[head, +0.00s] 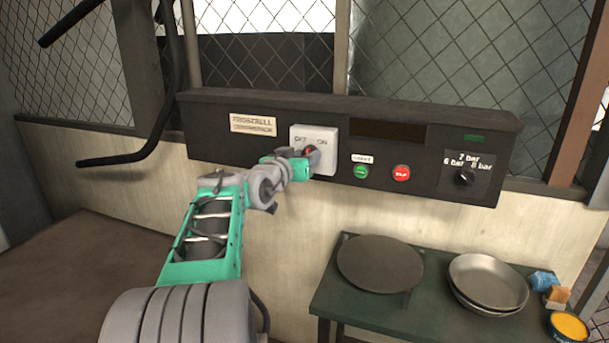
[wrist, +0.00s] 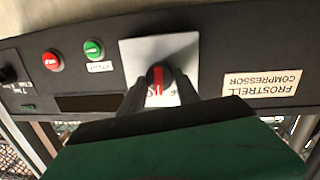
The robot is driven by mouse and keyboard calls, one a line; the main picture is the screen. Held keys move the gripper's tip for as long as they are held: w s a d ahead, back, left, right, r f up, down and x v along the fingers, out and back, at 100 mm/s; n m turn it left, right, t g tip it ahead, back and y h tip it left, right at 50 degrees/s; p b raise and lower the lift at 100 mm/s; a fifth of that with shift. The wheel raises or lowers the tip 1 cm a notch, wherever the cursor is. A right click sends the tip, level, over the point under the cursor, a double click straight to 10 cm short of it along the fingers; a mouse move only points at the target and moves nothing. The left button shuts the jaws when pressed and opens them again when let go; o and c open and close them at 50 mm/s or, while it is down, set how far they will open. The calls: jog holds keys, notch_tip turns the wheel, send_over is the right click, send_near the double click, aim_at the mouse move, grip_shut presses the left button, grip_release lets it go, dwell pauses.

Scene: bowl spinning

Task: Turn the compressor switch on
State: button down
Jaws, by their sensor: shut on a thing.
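The compressor switch is a white square plate (head: 300,133) marked OFF at left and ON at right, on the dark control panel. Its dark round knob with a red stripe (wrist: 157,78) is in the middle of the plate. In the wrist view the picture is upside down and the stripe runs about vertical; the labels are mostly hidden by my fingers. My gripper (head: 304,153) is at the plate, shut on the knob with one finger on each side, as the wrist view also shows (wrist: 157,88). In the head view my gripper covers most of the knob.
The panel (head: 220,155) also carries a green button (head: 361,172), a red button (head: 401,172) and a pressure dial (head: 464,176). Below right, a dark green table (head: 345,308) holds a dark round plate, metal bowls and small items. A bent black bar (head: 118,160) is at left.

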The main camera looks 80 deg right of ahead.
jog(key=m+b, duration=0.3)
jog(key=b, duration=0.2)
jog(key=m+t+b, duration=0.1)
jog(key=m+b, duration=0.3)
jog(key=b, duration=0.1)
jog(key=shift+s+t, duration=0.2)
jog(key=shift+t, duration=0.1)
jog(key=c, duration=0.9)
grip_release()
jog(key=a, duration=0.5)
jog(key=a+r, duration=0.1)
jog(key=a, duration=0.1)
jog(key=shift+w+a, duration=0.35)
